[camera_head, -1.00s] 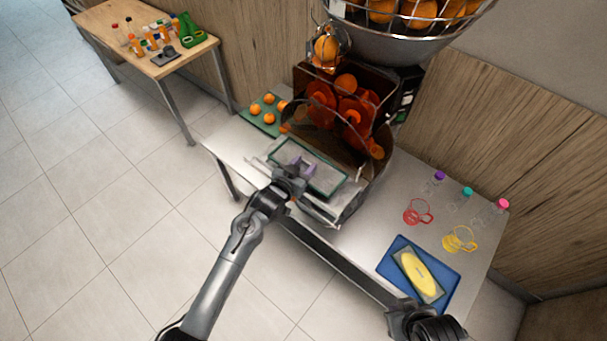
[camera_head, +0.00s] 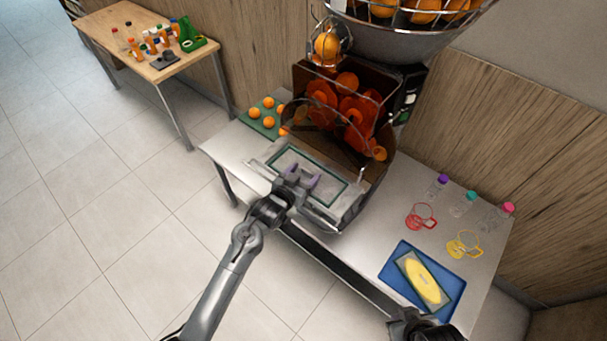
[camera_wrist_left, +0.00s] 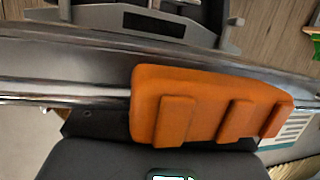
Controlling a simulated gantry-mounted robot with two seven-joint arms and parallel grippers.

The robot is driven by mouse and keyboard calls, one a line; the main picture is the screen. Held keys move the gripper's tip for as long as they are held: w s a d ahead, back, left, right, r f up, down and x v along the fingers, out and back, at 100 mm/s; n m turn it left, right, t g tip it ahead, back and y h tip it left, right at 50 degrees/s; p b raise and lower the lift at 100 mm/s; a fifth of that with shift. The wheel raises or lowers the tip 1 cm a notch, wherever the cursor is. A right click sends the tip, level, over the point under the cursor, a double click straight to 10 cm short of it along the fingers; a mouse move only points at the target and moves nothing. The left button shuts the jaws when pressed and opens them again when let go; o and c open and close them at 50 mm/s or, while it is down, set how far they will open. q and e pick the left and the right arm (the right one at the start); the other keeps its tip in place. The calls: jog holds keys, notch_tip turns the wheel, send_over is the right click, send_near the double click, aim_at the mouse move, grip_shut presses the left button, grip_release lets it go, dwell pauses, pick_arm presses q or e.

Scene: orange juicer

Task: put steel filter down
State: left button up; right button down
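The steel filter (camera_head: 331,183) looks like the flat rectangular piece with a dark green rim at the front of the juicer (camera_head: 345,115). It appears to lie on the juicer's metal tray. My left gripper (camera_head: 303,175) is over its near side, with two purple fingertips spread apart and nothing visibly held between them. Whether the fingers touch the filter cannot be told. The left wrist view shows an orange ribbed block (camera_wrist_left: 205,105) beside a metal rail, with no filter clearly visible. My right gripper area (camera_head: 405,325) is at the lower edge; its fingers cannot be made out.
On the steel table, a blue tray (camera_head: 399,252) holds a yellow item (camera_head: 420,280). A red cup (camera_head: 420,217), a yellow cup (camera_head: 463,245) and capped bottles stand behind it. Oranges lie on a green board (camera_head: 262,123) left of the juicer. A wooden table (camera_head: 130,50) stands farther back.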

pick_arm(q)
jog(key=shift+r, duration=0.1)
jog(key=shift+s+a+r, duration=0.1)
jog(key=shift+s+a, duration=0.15)
jog(key=shift+s, duration=0.1)
jog(key=s+a+n+g+y, duration=0.1)
jog(key=s+a+g+y, duration=0.1)
jog(key=s+a, duration=0.5)
jog(key=s+a+f+n+g+y, duration=0.1)
jog(key=s+a+g, duration=0.3)
jog(key=s, duration=1.5)
jog(key=s+a+f+n+g+y, duration=0.1)
jog(key=s+a+n+g+y, duration=0.1)
jog(key=s+a, duration=0.8)
jog(key=s+g+y, duration=0.1)
jog(key=s+y, duration=0.1)
jog(key=s, duration=0.1)
jog(key=shift+a, duration=0.2)
